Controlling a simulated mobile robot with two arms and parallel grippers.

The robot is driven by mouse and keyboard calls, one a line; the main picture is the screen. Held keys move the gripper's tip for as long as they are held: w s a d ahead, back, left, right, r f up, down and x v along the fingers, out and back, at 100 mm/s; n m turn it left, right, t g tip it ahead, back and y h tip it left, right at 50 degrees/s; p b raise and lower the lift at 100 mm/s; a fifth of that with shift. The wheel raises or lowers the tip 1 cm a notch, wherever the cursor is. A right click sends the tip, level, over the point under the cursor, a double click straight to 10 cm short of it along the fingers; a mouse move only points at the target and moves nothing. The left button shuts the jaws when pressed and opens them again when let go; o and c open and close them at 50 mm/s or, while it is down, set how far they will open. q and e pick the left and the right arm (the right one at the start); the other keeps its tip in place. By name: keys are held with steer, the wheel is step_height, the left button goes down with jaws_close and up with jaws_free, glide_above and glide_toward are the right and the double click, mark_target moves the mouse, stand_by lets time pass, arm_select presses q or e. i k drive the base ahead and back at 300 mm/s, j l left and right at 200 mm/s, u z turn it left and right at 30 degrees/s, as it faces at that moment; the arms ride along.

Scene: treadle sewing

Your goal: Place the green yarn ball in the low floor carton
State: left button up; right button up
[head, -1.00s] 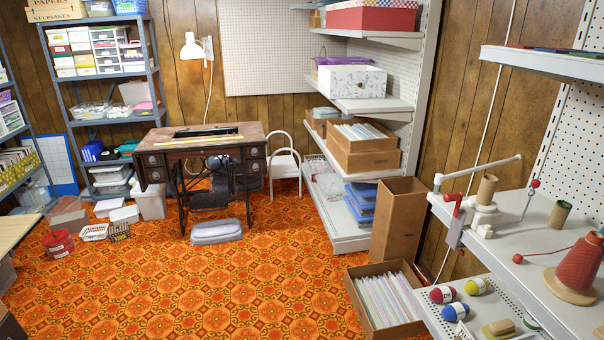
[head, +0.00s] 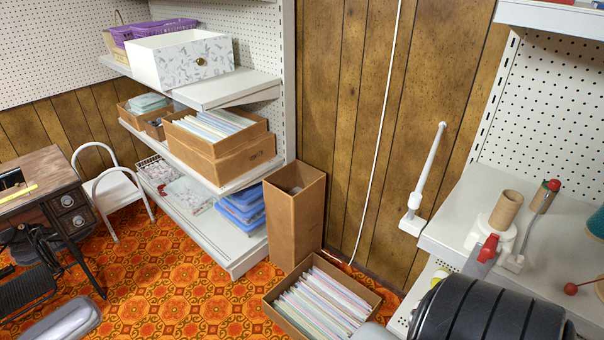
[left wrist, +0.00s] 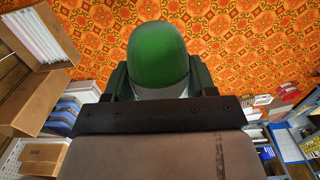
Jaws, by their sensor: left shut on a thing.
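The green yarn ball (left wrist: 160,52) is in the left wrist view, with a pale band at its lower edge. My left gripper (left wrist: 160,78) is shut on it, with dark fingers on both sides, and holds it above the patterned floor. The low floor carton (head: 283,322) is open and brown, filled with upright pale papers, at the lower middle of the head view. It also shows at the upper left of the left wrist view (left wrist: 60,32), apart from the ball. My right gripper is in neither view.
A tall brown carton (head: 294,222) stands right behind the low carton. A shelf unit (head: 190,235) is to its left. A workbench (head: 540,272) with a cardboard tube (head: 506,208) is on the right. Orange patterned floor (head: 165,300) is clear left of the carton.

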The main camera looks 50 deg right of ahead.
mark_target(310, 315)
steer(key=i+z, duration=0.45)
steer(key=i+j+z, duration=0.15)
steer(key=i+z, duration=0.15)
steer(key=z, duration=0.15)
steer(key=i+j+z, duration=0.25)
steer(key=z, duration=0.2)
steer(key=i+j, duration=0.05)
steer(key=i, duration=0.05)
